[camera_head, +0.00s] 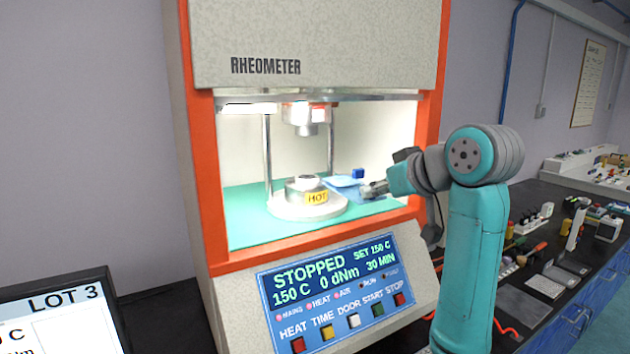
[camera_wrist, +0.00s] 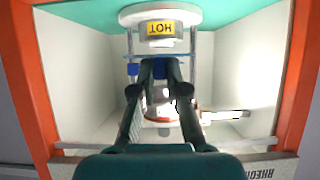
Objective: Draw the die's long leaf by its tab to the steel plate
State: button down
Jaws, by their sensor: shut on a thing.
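The die (camera_head: 305,196) sits on a round pale base inside the open chamber, with a yellow HOT label on its front. My gripper (camera_head: 372,189) reaches in from the right, low over the chamber floor. In the wrist view its fingers (camera_wrist: 160,68) are closed on a blue tab (camera_wrist: 159,71). I cannot clearly tell the steel plate apart from the bluish flat area under my gripper.
The orange chamber frame (camera_head: 428,130) stands close to my arm on the right. Steel posts (camera_head: 267,155) rise beside the die, and the upper die (camera_head: 306,115) hangs above it. The control panel (camera_head: 340,285) lies below. The green floor is clear at front left.

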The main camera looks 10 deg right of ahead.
jog(key=shift+s+d, duration=0.25)
jog(key=shift+s, duration=0.45)
jog(key=shift+s+d, duration=0.2)
jog(key=shift+s, duration=0.5)
